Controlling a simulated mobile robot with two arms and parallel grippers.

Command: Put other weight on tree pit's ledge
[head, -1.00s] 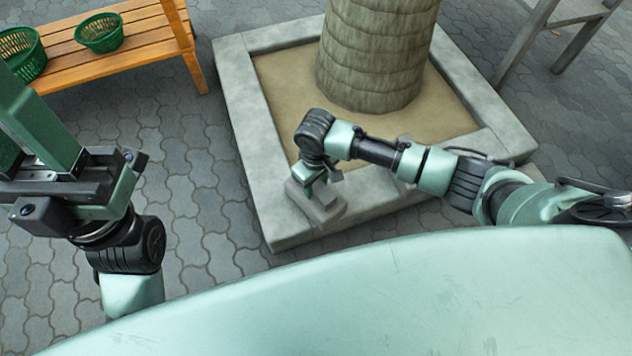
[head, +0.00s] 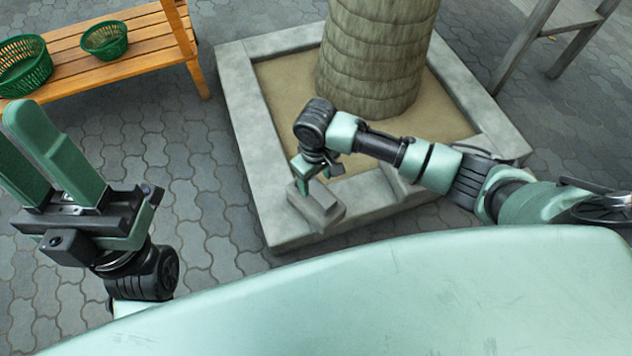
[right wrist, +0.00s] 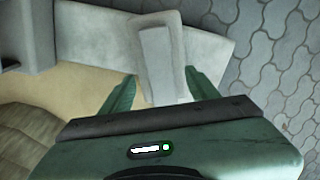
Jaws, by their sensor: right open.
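A grey weight (head: 318,208) with a raised bar on top rests on the near left part of the tree pit's stone ledge (head: 245,140). My right gripper (head: 314,172) is open just above it. In the right wrist view the weight (right wrist: 158,50) lies beyond and between the spread fingers (right wrist: 160,92). A second grey block, seemingly the other weight (head: 402,186), sits on the near ledge to the right, partly hidden by my right arm. My left gripper (head: 30,150) is open and empty at the left, over the paving.
A palm trunk (head: 375,55) rises from the sandy pit. A wooden bench (head: 150,55) with green baskets (head: 104,40) stands at the upper left, and a grey wooden stand (head: 525,45) at the upper right. The paving left of the pit is clear.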

